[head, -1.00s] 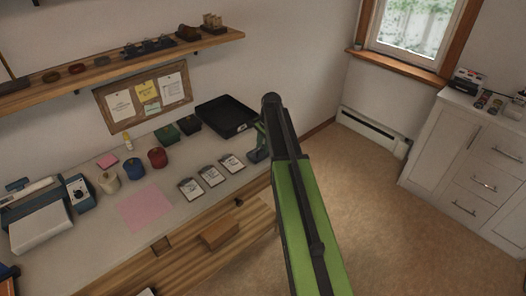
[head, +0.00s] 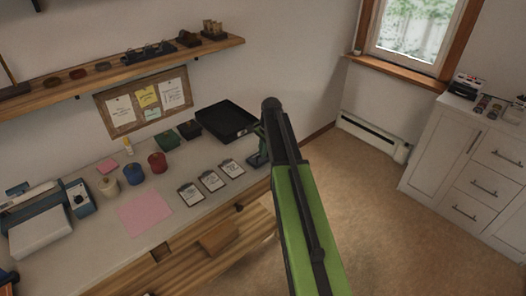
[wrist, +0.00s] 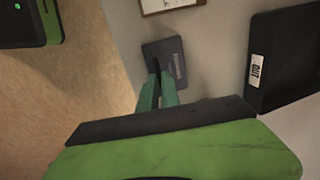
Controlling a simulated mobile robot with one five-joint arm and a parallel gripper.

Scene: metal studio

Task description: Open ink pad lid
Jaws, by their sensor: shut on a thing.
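A dark grey, flat, square ink pad (wrist: 166,50) with a small pale marking along its right side shows in the wrist view. It rests on the light desk top near the desk's edge. My gripper (wrist: 158,80) has its two green fingers close together at the near edge of the pad and is shut on it. Whether the fingers hold only the lid or the whole pad cannot be told.
A black tray (head: 226,121) marked OUT stands close to the pad. Several small clipboards (head: 211,181) lie left of my gripper. Jars (head: 133,174) and a pink sheet (head: 145,213) are farther left. Open floor (head: 390,230) lies right of the desk.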

